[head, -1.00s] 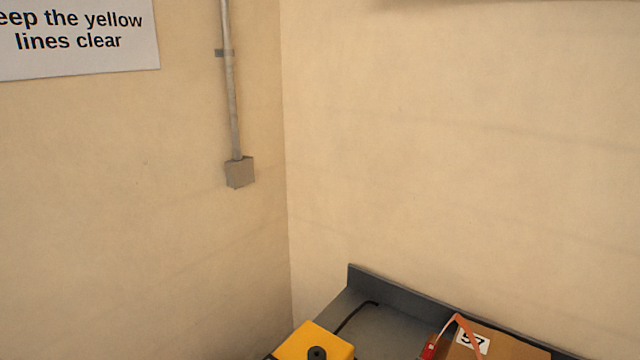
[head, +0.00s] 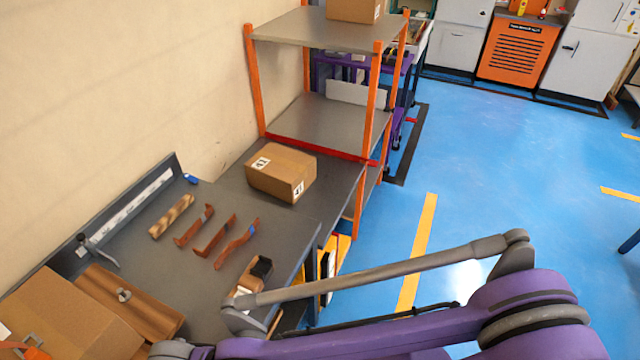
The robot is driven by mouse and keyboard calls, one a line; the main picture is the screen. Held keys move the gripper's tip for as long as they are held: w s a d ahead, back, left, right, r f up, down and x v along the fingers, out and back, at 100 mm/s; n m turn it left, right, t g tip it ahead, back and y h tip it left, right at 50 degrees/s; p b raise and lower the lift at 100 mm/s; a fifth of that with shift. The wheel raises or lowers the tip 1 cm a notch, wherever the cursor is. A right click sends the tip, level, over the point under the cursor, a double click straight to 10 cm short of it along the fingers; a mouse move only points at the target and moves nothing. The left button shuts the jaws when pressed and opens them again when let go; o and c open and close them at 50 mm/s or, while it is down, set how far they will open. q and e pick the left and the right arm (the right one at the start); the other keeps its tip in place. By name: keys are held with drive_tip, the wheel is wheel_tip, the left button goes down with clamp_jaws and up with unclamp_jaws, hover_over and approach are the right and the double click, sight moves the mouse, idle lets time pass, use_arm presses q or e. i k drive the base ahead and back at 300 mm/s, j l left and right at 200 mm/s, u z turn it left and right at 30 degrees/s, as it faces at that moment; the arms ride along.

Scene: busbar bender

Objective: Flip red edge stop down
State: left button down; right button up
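A red strip (head: 318,148) runs along the near edge of the middle shelf (head: 340,122), between two orange posts. It is the only red edge piece I can make out, and I cannot tell whether it is flipped up or down. One of my purple and grey arms crosses the lower right of the head view, well in front of the red strip and apart from it. I see no fingertips of either gripper.
A cardboard box (head: 281,172) sits just in front of the red strip. Several bent copper bars (head: 215,235) lie on the grey bench (head: 190,290). A larger box (head: 60,315) stands at lower left. Blue floor (head: 480,160) is open to the right.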

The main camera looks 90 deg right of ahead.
sight(322, 149)
drive_tip(key=z, duration=2.35)
drive_tip(key=i+l, duration=0.2)
drive_tip(key=l, duration=0.2)
drive_tip(key=i+l, duration=0.25)
drive_tip(key=i+l+u, duration=0.1)
drive_tip(key=l, duration=0.4)
drive_tip(key=i+l, duration=0.5)
drive_tip(key=l, duration=0.3)
drive_tip(key=i+l+u, duration=0.1)
drive_tip(key=l, duration=0.25)
drive_tip(key=i+l, duration=0.25)
drive_tip(key=l, duration=0.2)
drive_tip(key=i+l+u, duration=0.1)
drive_tip(key=l, duration=0.3)
drive_tip(key=i, duration=0.1)
